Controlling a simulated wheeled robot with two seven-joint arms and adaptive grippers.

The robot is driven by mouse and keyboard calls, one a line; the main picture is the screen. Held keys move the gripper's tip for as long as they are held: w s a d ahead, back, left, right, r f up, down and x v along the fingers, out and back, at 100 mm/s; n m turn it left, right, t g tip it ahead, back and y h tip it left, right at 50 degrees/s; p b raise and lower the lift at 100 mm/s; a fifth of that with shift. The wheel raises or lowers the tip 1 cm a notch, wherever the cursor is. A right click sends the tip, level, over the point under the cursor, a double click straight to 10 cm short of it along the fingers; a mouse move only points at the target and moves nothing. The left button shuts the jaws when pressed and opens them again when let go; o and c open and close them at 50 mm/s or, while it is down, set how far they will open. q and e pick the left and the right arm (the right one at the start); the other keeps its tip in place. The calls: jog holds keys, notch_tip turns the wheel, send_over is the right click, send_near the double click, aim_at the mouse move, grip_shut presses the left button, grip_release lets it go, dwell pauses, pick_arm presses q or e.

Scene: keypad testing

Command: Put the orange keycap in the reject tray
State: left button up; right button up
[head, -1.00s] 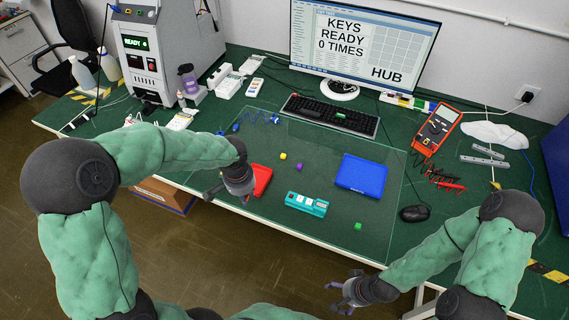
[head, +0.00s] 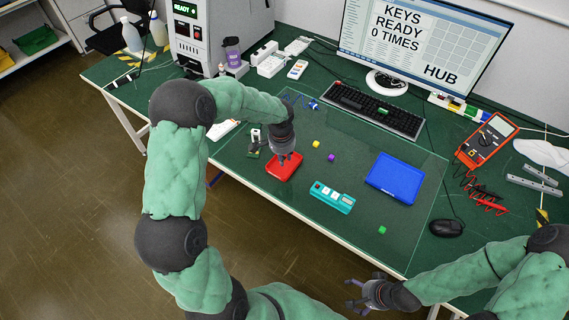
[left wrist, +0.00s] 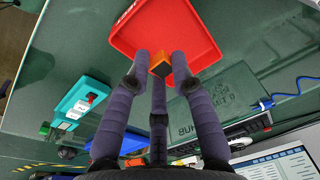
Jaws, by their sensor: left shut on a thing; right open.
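The orange keycap (left wrist: 160,67) is small and sits between the fingertips of my left gripper (left wrist: 158,60) in the left wrist view. My left gripper (head: 284,158) is shut on it, fingers pointing down over the red tray (head: 290,169). The red tray (left wrist: 165,20) is shallow with a raised rim and lies ahead of the fingertips. The head view does not show the keycap, as the fingers cover it. My right gripper (head: 358,293) is open and empty in front of the table's front edge.
A teal key holder (head: 333,199) and a blue tray (head: 395,179) lie to the right on the glass mat. Yellow (head: 316,144), purple (head: 331,157) and green (head: 382,230) keycaps are loose there. A keyboard (head: 375,108) is behind.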

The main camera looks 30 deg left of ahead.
aim_at(284, 157)
pick_arm(q)
jog(key=shift+w+a+f+b, duration=0.15)
jog(key=shift+w+f, duration=0.25)
jog(key=shift+f, duration=0.15)
jog(key=shift+w+a+f+b, duration=0.1)
jog(key=shift+w+f+b, duration=0.05)
jog(key=shift+w+f, duration=0.35)
jog(key=shift+s+f+b, duration=0.15)
jog(key=shift+f+b, duration=0.55)
jog(key=shift+f, duration=0.75)
jog(key=shift+f, duration=0.1)
jog(key=o, duration=0.8)
jog(key=shift+r, duration=0.3)
jog(key=r+p, duration=0.1)
jog(key=r, duration=0.3)
jog(key=s+r+p, duration=0.1)
jog(key=r, duration=0.2)
jog(key=r+p, duration=0.1)
jog(key=r, duration=0.3)
jog(key=shift+s+d+r+p, duration=0.15)
jog(key=shift+s+r+p, duration=0.05)
jog(key=shift+r+p, duration=0.1)
